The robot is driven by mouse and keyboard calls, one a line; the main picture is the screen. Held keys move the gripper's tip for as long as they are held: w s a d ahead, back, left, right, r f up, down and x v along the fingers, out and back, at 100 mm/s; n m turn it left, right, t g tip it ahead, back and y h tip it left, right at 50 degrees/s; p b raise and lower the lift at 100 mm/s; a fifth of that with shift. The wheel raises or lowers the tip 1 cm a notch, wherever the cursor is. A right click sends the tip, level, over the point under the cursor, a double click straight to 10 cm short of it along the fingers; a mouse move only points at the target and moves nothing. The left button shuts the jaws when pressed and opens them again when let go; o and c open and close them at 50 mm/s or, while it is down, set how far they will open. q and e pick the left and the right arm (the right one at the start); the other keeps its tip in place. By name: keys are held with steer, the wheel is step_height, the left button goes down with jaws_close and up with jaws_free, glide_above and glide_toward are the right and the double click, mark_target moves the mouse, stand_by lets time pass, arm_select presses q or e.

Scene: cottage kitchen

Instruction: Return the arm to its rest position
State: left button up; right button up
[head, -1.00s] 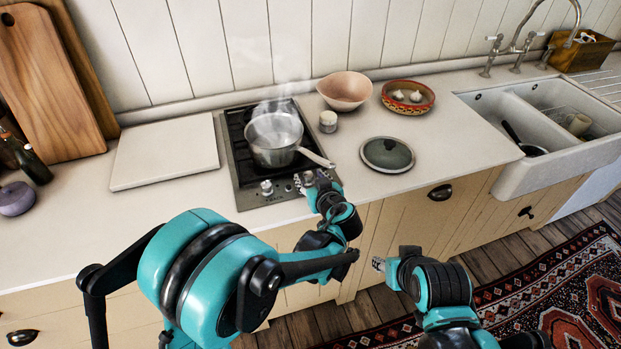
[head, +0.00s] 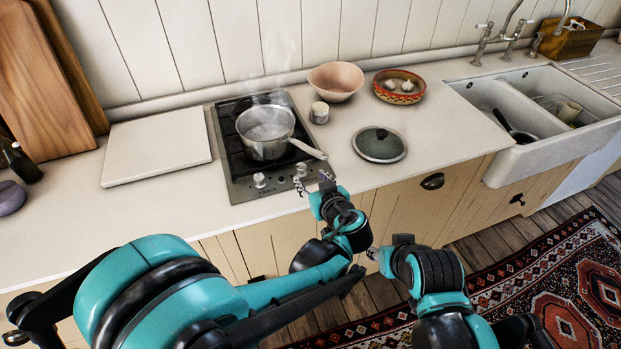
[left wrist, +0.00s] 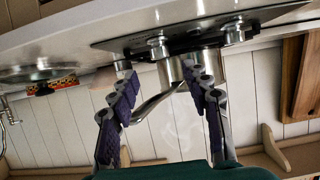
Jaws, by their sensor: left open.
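My left gripper (head: 314,184) is at the counter's front edge, just in front of the hob's knobs and below the end of the pot's handle. Its two fingers stand apart and empty in the left wrist view (left wrist: 162,110). My right gripper (head: 376,254) is low in front of the cabinets; its fingers are too small to read. A steaming metal saucepan (head: 265,149) stands on the black hob (head: 228,150), its handle pointing toward the lower right.
A lid (head: 379,145) lies on the counter right of the hob. A small jar (head: 319,112), a pink bowl (head: 336,82) and a patterned dish with garlic (head: 378,92) stand behind it. A white board (head: 157,146) lies left. The sink (head: 487,95) is at the right.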

arm_select(q)
steer(key=s+a+g, duration=0.1)
steer(key=a, duration=0.2)
steer(key=s+a, duration=0.1)
steer(key=a, duration=0.2)
steer(key=s+a+g, duration=0.1)
steer(key=a, duration=0.2)
steer(key=shift+s+a+r+m+g, duration=0.1)
steer(key=shift+a+r+m+g, duration=0.2)
steer(key=shift+r+m, duration=0.1)
steer(key=s+a+m+g+h, duration=0.1)
steer(key=s+a+h, duration=0.1)
steer(key=s+a, duration=0.3)
steer(key=s+a+f+m+g+h, duration=0.1)
steer(key=s+a, duration=0.4)
steer(key=s, duration=0.7)
steer(key=shift+s+a+f+m+g+h, duration=0.3)
steer(key=shift+m+g+h, duration=0.1)
steer(key=shift+g+h, duration=0.15)
